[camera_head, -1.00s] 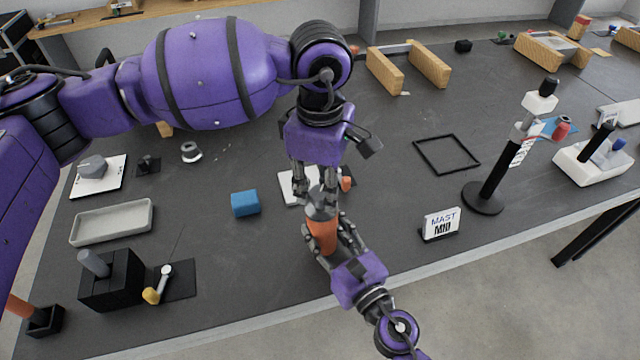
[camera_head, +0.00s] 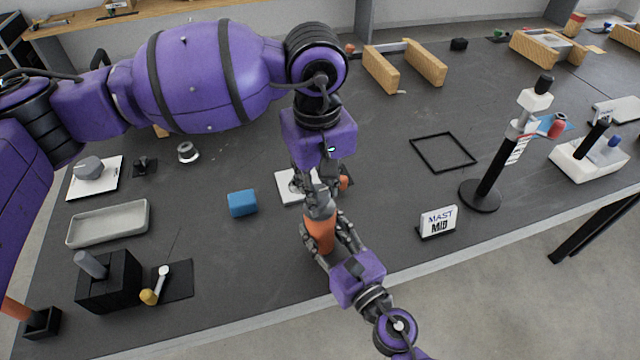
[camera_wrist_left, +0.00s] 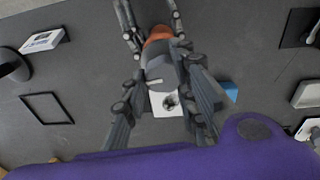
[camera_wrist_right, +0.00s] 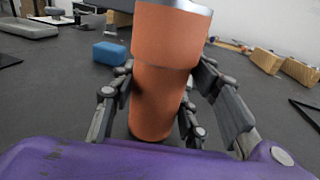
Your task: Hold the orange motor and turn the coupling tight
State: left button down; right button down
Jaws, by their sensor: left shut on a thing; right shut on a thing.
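The orange motor (camera_head: 319,235) stands upright near the table's front edge. My right gripper (camera_head: 333,243) is shut on its orange body from the front. The motor fills the middle of the right wrist view (camera_wrist_right: 160,90), between the fingers. The grey coupling (camera_head: 320,203) sits on top of the motor. My left gripper (camera_head: 316,188) comes down from above and is shut on the coupling. In the left wrist view the coupling (camera_wrist_left: 162,70) lies between the left fingers, with the orange motor (camera_wrist_left: 158,34) showing just beyond it.
A blue block (camera_head: 242,203) lies to the left. A white plate (camera_head: 289,187) lies behind the motor. A mast sign (camera_head: 438,222) and a black stand (camera_head: 487,180) are to the right. A grey tray (camera_head: 108,224) and a black block holder (camera_head: 108,283) are at left.

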aim_at(319, 194)
pick_arm(q)
jog(key=shift+s+d+m, duration=0.1)
jog(key=shift+d+m, duration=0.05)
jog(key=shift+m, duration=0.35)
pick_arm(e)
jog(key=shift+s+a, duration=0.1)
jog(key=shift+a, duration=0.2)
pick_arm(q)
jog(key=shift+d+r, duration=0.1)
jog(key=c, duration=1.5)
grip_release()
jog(key=shift+c, duration=0.2)
jog(key=shift+s, duration=0.1)
pick_arm(e)
jog(key=shift+d, duration=0.1)
pick_arm(q)
jog(key=shift+r, duration=0.25)
pick_arm(e)
jog(key=shift+d, duration=0.15)
pick_arm(q)
notch_tip(319, 194, up, 11)
jog(key=shift+s+a+r, duration=0.15)
jog(key=shift+a+r, duration=0.05)
jog(key=shift+a, duration=0.15)
